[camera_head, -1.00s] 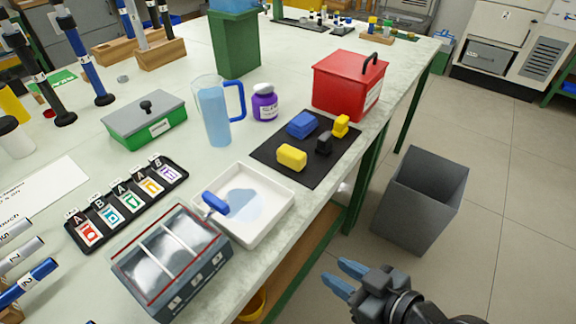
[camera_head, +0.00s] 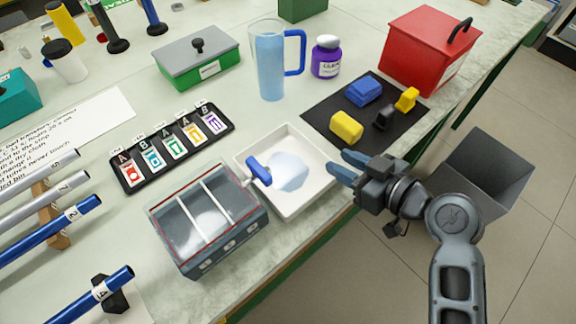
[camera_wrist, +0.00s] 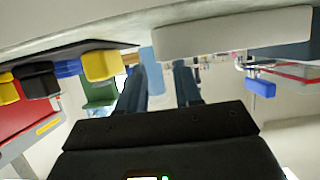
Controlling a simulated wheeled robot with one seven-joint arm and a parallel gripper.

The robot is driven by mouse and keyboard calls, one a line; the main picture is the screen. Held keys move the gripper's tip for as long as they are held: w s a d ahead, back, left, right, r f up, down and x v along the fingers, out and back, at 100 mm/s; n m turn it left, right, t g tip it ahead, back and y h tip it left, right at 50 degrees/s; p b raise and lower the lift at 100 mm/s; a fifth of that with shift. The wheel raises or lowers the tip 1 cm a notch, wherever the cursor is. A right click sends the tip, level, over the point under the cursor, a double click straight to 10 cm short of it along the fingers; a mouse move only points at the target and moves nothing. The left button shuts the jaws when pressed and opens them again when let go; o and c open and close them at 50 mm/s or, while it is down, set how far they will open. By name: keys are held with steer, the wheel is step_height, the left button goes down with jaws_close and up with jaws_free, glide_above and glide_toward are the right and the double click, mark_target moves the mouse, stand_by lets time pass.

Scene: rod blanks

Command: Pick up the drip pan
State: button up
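The drip pan (camera_head: 318,192) is a shallow white square tray with a pale blue puddle in it. It sits on the bench near the front edge, and shows in the wrist view (camera_wrist: 235,33) as a white wall at the upper right. My gripper (camera_head: 341,165) is at the pan's right side, its two blue fingers parted and pointing towards the pan. I see nothing between the fingers, which also show in the wrist view (camera_wrist: 160,85). I cannot tell whether a finger touches the rim.
A blue-handled piece (camera_head: 259,170) is at the pan's left rim, beside a clear-lidded box (camera_head: 205,225). A black mat (camera_head: 350,110) with yellow, blue and black blocks lies behind the pan. A blue jug (camera_head: 270,65) and red box (camera_head: 425,50) stand farther back. A grey bin (camera_head: 490,170) is on the floor.

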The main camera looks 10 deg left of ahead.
mark_target(324, 154)
steer(key=x, duration=0.6)
steer(key=shift+c, duration=0.4)
jaws_close()
